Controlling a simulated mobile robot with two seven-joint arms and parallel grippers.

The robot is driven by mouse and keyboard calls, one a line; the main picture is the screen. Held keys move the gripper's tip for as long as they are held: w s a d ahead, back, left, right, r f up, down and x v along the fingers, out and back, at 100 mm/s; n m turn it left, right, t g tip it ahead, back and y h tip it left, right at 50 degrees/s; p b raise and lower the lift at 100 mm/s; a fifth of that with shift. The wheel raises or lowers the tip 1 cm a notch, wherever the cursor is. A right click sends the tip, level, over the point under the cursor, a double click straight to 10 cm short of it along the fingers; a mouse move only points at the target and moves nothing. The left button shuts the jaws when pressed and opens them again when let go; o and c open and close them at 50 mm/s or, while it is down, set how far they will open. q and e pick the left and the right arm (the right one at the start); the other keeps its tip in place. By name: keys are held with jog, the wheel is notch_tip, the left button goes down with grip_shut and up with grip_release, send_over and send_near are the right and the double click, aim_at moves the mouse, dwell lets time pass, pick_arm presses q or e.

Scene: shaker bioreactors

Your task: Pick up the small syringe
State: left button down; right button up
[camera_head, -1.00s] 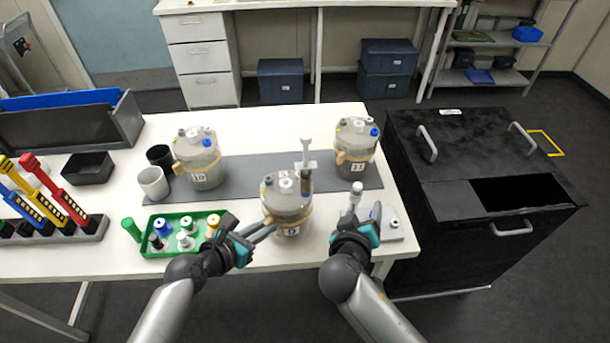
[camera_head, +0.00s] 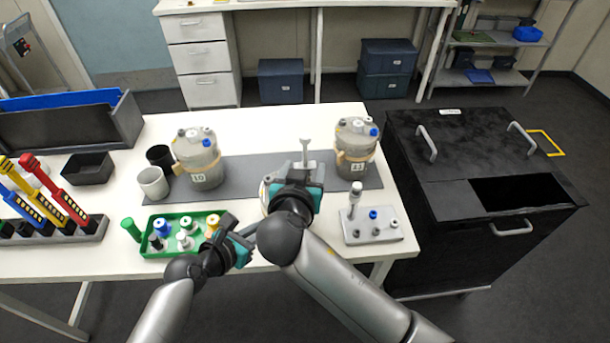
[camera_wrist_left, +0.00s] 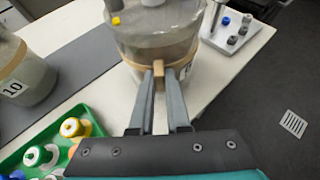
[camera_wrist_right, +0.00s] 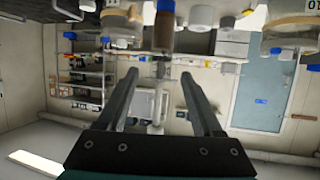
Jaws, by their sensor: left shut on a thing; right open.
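A syringe (camera_head: 305,155) with a white plunger stands upright on the lid of the near vessel (camera_head: 265,195). Its brown-filled barrel shows in the right wrist view (camera_wrist_right: 164,32). A second, slim white syringe (camera_head: 354,197) stands upright in the grey stand (camera_head: 360,236). I cannot tell for certain which one is the small one. My right gripper (camera_head: 298,178) is open at the first syringe, its fingers either side of it in the wrist view, and hides much of the near vessel. My left gripper (camera_wrist_left: 160,75) is shut on the vessel's tan strap tab (camera_wrist_left: 159,80).
Vessels 10 (camera_head: 199,165) and 11 (camera_head: 352,160) stand on the grey mat (camera_head: 245,168). A green tray (camera_head: 150,250) of capped bottles lies left of my left gripper. Two cups (camera_head: 153,182) stand behind it. The table is clear beside the stand.

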jog(key=shift+f+x, duration=0.15)
jog(key=shift+x, duration=1.2)
jog(key=shift+f+x, duration=0.2)
jog(key=shift+x, duration=1.15)
jog(key=shift+s, duration=0.15)
grip_shut()
notch_tip(320, 180, up, 10)
